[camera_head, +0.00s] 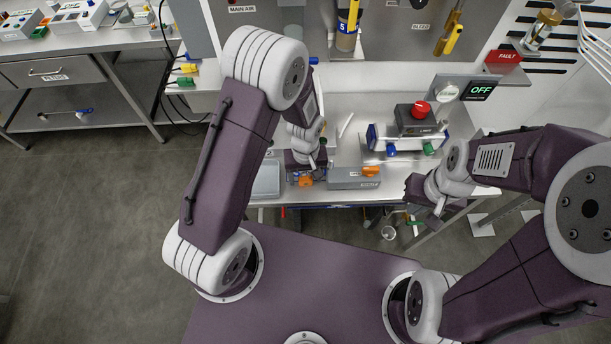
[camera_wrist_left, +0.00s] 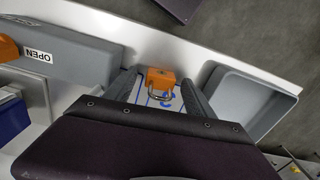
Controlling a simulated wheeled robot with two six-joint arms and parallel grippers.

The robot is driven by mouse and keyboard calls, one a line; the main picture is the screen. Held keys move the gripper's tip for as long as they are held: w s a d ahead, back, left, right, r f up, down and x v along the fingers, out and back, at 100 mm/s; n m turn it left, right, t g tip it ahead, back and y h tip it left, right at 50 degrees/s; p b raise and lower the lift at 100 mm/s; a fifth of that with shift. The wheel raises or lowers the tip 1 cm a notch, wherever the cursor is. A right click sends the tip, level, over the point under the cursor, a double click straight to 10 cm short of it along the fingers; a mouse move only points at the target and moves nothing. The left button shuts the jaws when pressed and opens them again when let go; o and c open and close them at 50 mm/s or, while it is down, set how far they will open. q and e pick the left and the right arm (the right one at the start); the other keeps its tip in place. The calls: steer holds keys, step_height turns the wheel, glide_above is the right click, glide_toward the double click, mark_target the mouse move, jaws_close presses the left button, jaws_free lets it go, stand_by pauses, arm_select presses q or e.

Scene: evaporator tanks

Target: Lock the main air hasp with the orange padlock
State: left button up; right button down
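The orange padlock (camera_wrist_left: 160,79) lies on the bench on a white patch with blue marks, its metal shackle toward my gripper. It also shows small in the head view (camera_head: 306,181). My left gripper (camera_wrist_left: 158,88) is open, with one finger on each side of the padlock; I cannot tell whether they touch it. In the head view my left gripper (camera_head: 305,172) is low over the bench. My right gripper (camera_head: 422,199) hangs at the bench's front right, empty as far as I see. A MAIN AIR label (camera_head: 242,9) is on the back panel; I cannot make out its hasp.
A grey tray (camera_wrist_left: 244,98) is right of the padlock in the wrist view. A grey box (camera_wrist_left: 72,62) marked OPEN, with an orange part, is at left. A device with a red knob (camera_head: 421,109) and an OFF display (camera_head: 480,90) stand at the bench's right.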

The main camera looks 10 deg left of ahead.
mark_target(308, 201)
arm_select(q)
steer(key=shift+s+d, duration=0.35)
steer(key=shift+s, duration=0.6)
steer(key=shift+s+d, duration=0.4)
steer(key=shift+s, duration=0.5)
steer(key=shift+s+d, duration=0.35)
steer(key=shift+s, duration=0.6)
